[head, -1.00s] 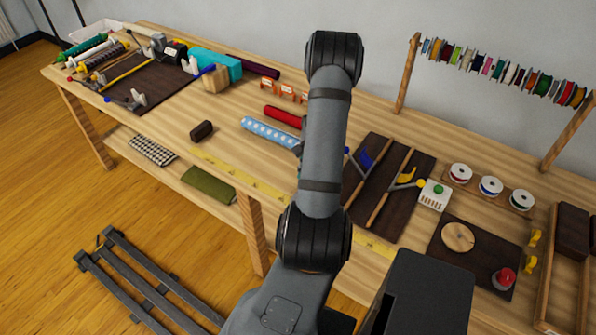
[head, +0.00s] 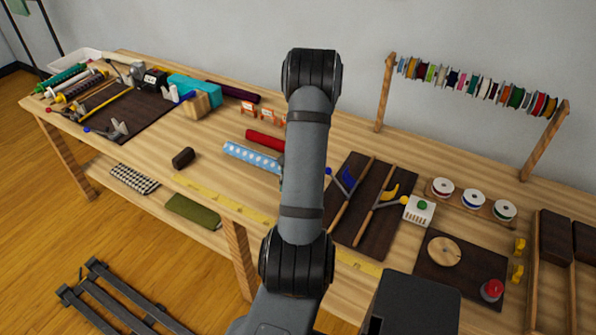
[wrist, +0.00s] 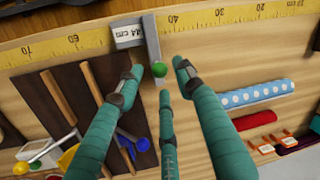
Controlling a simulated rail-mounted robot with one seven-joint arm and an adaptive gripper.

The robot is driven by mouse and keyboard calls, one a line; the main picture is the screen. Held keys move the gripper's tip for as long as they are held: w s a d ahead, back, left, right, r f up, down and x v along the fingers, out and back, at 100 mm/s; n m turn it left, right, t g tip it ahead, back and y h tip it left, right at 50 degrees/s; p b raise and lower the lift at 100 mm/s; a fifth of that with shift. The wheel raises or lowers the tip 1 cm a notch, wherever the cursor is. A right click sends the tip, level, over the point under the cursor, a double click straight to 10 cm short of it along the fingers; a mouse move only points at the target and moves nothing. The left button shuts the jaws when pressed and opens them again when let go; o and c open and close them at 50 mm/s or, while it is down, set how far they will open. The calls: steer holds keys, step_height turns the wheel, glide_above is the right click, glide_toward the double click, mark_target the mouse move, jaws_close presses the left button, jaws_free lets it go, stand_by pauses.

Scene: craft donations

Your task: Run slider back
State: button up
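The slider (wrist: 153,38) is a grey metal piece with a "44 cm" label plate and a small green knob (wrist: 160,70). It sits across the yellow measuring tape (wrist: 215,14) at the table's edge in the wrist view. The tape also shows along the front edge in the head view (head: 222,202). My gripper (wrist: 158,78) has three teal fingers spread open. Their tips surround the green knob in the picture, with gaps visible; I cannot tell the depth. In the head view, my arm hides the gripper and slider.
A dark board with wooden rails and clamps (head: 345,222) lies near the slider. A blue dotted roll (head: 250,158) and a red roll (head: 265,140) lie left of my arm. A white box with a green button (head: 419,210) stands to the right. Bare wood shows around the rolls.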

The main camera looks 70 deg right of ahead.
step_height(320, 180, up, 8)
steer(key=s, duration=0.1)
steer(key=shift+s+d+f, duration=0.2)
steer(key=shift+d+f, duration=0.05)
steer(key=shift+d, duration=0.05)
steer(key=f, duration=0.3)
steer(key=w+f, duration=0.1)
steer(key=f, duration=0.3)
steer(key=w+a+f, duration=0.1)
steer(key=f, duration=0.3)
steer(key=shift+f, duration=0.25)
steer(key=shift+w+f, duration=0.2)
steer(key=shift+w, duration=0.05)
steer(key=shift+w+d, duration=0.1)
steer(key=shift+w, duration=0.25)
